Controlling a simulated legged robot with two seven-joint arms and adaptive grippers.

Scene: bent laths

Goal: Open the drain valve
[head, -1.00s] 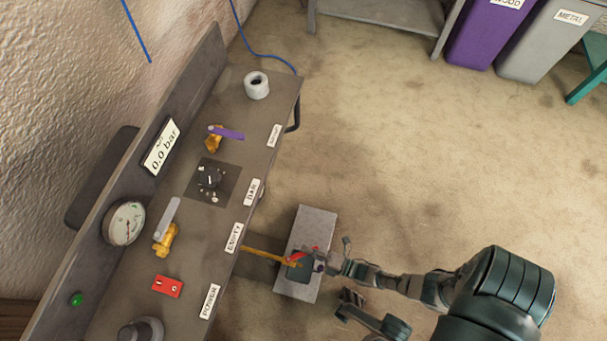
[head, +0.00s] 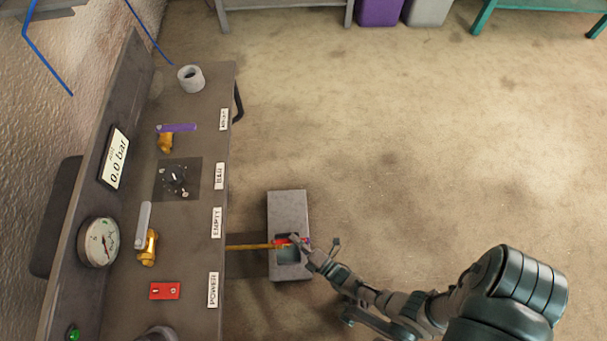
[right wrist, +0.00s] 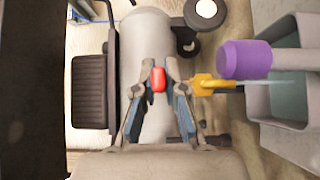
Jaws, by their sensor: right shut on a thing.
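The drain valve's red handle (head: 283,241) sits on a yellow pipe (head: 250,246) that comes out of the bench's side. It lies roughly in line with the pipe. My right gripper (head: 303,243) is at the handle's outer end. In the right wrist view, my right gripper (right wrist: 158,82) is shut on the red handle (right wrist: 158,76), with a fingertip on each side. The yellow valve body (right wrist: 208,84) and a purple cylinder (right wrist: 244,59) are just right of it. A thin pale streak runs from the outlet over the grey box (right wrist: 309,130). My left gripper is out of view.
The grey box (head: 287,204) stands on the floor under the pipe's end. The bench (head: 205,95) carries a gauge (head: 99,242), a "0.0 bar" display (head: 117,160), a purple-handled valve (head: 178,128), a grey-handled valve (head: 145,235) and a red switch (head: 165,291). Open floor lies right.

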